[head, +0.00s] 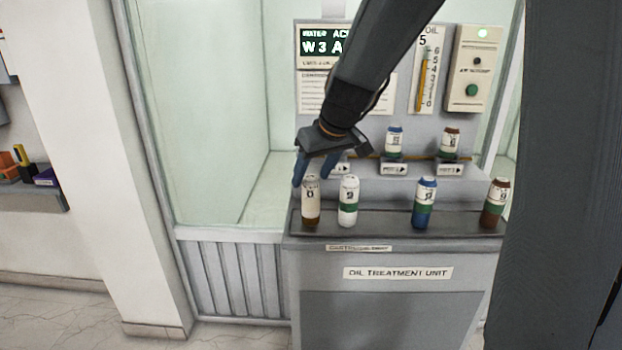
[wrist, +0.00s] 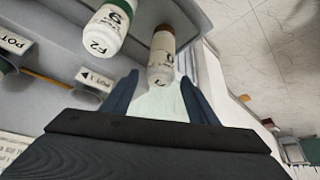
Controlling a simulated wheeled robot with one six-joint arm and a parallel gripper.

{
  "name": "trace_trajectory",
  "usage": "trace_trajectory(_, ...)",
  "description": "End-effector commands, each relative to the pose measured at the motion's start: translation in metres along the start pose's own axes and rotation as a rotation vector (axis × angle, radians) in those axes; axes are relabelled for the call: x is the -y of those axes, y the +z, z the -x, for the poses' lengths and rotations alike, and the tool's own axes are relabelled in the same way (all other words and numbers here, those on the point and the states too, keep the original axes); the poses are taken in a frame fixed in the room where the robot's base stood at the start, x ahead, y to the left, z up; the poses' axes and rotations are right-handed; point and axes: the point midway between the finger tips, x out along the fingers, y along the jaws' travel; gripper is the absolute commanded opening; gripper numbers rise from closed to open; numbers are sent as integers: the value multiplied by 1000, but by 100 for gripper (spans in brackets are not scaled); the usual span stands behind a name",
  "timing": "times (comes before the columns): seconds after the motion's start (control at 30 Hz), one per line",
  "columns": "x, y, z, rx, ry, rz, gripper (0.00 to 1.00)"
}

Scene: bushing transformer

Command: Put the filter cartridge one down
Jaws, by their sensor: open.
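A white cartridge with a brown lower end (head: 311,204) stands upright at the left end of the front ledge of the oil treatment unit (head: 380,270). It also shows in the wrist view (wrist: 161,52). Its label is too small to read surely as one. My gripper (head: 314,174) is open just above it, with the blue fingers spread to either side of its top. In the wrist view the fingers (wrist: 159,80) flank the near end of the cartridge, and neither clearly touches it. The gripper holds nothing.
A white and green cartridge (head: 348,202) stands close on the right. A blue one (head: 425,204) and a brown one (head: 495,204) stand farther right on the ledge. Two cartridges (head: 394,141) (head: 450,143) sit at the labelled pots behind. Ledge space is free between the green-banded and blue cartridges.

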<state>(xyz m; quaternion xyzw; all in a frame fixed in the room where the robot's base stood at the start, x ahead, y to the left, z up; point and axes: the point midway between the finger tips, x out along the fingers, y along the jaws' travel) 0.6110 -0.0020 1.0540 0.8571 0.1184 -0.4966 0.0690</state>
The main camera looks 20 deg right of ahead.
Motion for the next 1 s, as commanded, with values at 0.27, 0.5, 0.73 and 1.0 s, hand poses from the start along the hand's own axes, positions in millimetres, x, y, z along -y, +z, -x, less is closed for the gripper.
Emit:
trace_trajectory(0.27,-1,-1,56,-4,2,0,54)
trace_trajectory(0.5,0,0,91,-2,1,-1,54)
trace_trajectory(0.73,0,1,101,1,1,0,54)
trace_trajectory(1.0,24,89,44,176,1,-102,54)
